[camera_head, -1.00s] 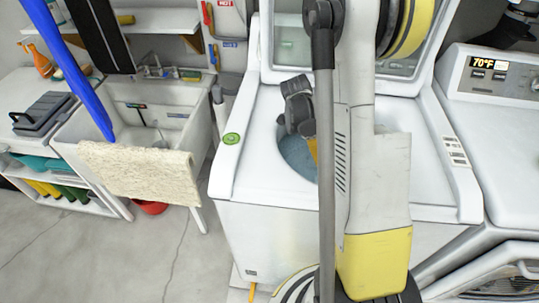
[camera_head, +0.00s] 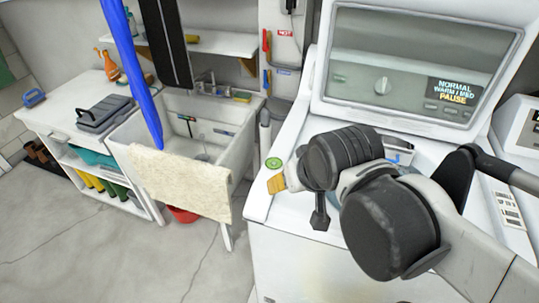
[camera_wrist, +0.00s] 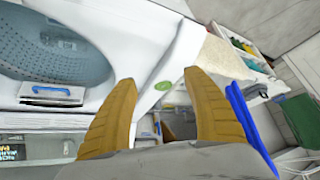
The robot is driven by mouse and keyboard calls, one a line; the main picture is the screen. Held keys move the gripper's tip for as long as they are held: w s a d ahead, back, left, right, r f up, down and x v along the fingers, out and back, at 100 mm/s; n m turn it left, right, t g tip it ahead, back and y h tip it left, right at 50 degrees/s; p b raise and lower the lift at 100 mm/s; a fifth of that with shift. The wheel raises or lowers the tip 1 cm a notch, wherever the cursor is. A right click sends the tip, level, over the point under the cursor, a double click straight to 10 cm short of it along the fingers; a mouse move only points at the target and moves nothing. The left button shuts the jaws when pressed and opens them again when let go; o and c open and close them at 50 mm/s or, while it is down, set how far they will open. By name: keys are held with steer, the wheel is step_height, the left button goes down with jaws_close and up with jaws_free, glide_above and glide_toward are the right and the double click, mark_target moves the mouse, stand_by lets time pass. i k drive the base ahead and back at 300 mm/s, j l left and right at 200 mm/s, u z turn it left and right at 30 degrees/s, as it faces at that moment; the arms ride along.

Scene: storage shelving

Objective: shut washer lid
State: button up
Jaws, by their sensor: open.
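The white washer (camera_head: 290,250) stands at the right in the head view. Its lid (camera_head: 330,105), a white frame around a glass pane, stands raised at the back, and the display shows through the glass. My gripper (camera_head: 277,185) is above the left side of the washer top, near a round green sticker (camera_head: 273,163), and apart from the lid. In the wrist view its two tan fingers (camera_wrist: 162,90) are spread with nothing between them. The open drum (camera_wrist: 60,45) shows at the left there. My arm hides much of the opening in the head view.
A sink (camera_head: 150,127) with a cream towel (camera_head: 185,182) over its front stands left of the washer. A blue pole-like object (camera_head: 137,80) crosses in front of it. Another machine (camera_head: 520,125) is at the far right. The floor at front left is clear.

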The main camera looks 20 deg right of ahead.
mark_target(521, 18)
steer(key=z, duration=1.45)
